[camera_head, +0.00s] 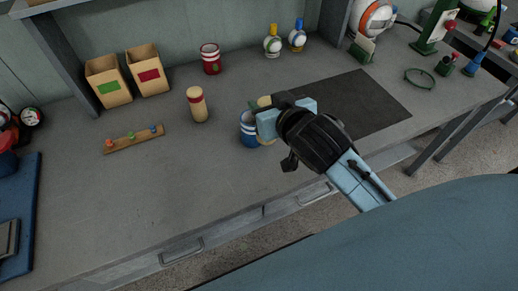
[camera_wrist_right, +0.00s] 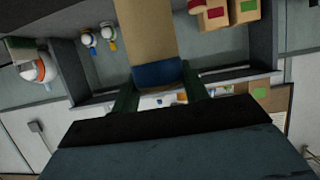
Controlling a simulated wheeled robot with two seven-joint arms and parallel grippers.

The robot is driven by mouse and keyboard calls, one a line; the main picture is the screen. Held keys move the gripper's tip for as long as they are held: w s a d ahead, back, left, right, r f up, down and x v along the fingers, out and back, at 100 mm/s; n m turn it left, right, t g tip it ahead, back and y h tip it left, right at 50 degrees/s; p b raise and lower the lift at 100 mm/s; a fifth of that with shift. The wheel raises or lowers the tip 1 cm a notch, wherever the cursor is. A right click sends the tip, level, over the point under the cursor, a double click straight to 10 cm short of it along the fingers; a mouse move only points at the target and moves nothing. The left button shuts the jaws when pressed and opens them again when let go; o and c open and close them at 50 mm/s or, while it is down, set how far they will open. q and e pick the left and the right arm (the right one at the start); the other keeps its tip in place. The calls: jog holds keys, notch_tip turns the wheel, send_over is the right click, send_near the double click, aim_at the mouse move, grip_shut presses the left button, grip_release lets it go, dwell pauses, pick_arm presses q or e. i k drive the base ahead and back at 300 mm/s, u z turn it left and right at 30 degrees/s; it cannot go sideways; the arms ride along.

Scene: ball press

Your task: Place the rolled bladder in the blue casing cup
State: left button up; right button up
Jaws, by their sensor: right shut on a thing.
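A tan rolled bladder with a blue band (camera_wrist_right: 157,73) is between the two dark fingers of my right gripper (camera_wrist_right: 160,90) in the wrist view. My right gripper (camera_head: 264,117) is shut on it. In the head view only parts of the tan bladder (camera_head: 265,101) show around the gripper. The blue casing cup (camera_head: 248,130), blue with a white band, stands upright on the bench just left of the gripper, which partly hides it. I cannot tell whether bladder and cup touch. My left gripper is not in view.
Another tan roll with red bands (camera_head: 197,104) stands left of the blue cup. A dark mat (camera_head: 365,100) lies to the right. The front bench is clear.

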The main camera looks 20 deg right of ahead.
aim_at(253, 138)
jog(key=k, duration=0.25)
jog(key=z, duration=0.75)
jog(key=i, duration=0.55)
jog(key=u, duration=0.15)
